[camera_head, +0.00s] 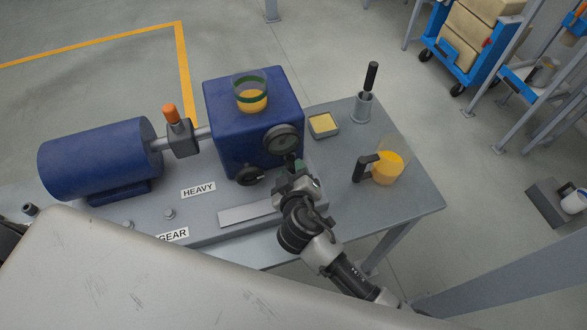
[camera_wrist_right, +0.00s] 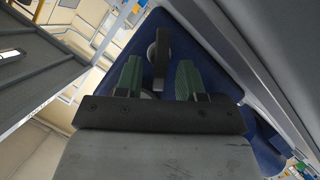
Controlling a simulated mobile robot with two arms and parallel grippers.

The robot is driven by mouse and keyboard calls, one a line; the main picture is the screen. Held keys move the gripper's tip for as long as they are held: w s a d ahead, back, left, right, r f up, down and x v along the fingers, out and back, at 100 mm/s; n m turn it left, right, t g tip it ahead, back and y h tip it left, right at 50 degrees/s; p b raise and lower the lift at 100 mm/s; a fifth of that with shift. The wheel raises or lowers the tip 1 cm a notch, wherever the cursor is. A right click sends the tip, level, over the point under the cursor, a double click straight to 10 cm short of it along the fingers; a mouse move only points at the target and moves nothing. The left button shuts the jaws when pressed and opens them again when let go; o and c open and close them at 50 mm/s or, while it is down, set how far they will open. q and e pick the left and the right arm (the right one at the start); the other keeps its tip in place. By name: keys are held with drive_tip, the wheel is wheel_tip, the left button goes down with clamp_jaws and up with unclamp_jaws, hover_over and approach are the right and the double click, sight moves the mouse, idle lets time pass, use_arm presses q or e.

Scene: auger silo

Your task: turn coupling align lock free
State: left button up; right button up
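The coupling is a dark block (camera_head: 181,138) on the shaft between the blue motor (camera_head: 98,160) and the blue gearbox (camera_head: 235,125). A handle with an orange top (camera_head: 171,114) stands upright on it. My right gripper (camera_head: 293,165) is at the gearbox's front right corner, just below the round gauge (camera_head: 282,139). In the right wrist view its green fingers (camera_wrist_right: 158,80) are apart with a grey round part (camera_wrist_right: 159,48) beyond the gap. I cannot tell whether they touch anything. A black handwheel (camera_head: 249,175) is on the gearbox front. My left gripper is not seen.
A sight glass with yellow fluid (camera_head: 251,93) tops the gearbox. On the grey table (camera_head: 413,209) stand a jug of yellow fluid (camera_head: 389,168), a small tray (camera_head: 323,125) and a brush in a cup (camera_head: 364,105). A blue cart (camera_head: 463,61) stands behind on open floor.

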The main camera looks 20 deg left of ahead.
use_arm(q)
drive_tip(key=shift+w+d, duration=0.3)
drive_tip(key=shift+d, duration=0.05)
use_arm(e)
drive_tip(key=shift+w+a+f, duration=0.1)
drive_tip(key=shift+w, duration=0.2)
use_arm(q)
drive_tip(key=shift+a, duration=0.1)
use_arm(e)
clamp_jaws()
drive_tip(key=shift+f+n+b, duration=0.3)
drive_tip(key=shift+n+b, duration=0.1)
drive_tip(key=shift+b, duration=0.3)
drive_tip(key=shift+s+a+r+n+t+h+b, duration=0.1)
drive_tip(key=shift+n+t+h+b, duration=0.3)
drive_tip(key=shift+n+t, duration=0.15)
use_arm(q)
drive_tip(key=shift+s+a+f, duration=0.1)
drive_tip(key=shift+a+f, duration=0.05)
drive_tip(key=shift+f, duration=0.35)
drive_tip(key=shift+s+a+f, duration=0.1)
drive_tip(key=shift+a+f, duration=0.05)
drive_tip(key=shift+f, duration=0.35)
use_arm(e)
drive_tip(key=shift+r, duration=0.1)
unclamp_jaws()
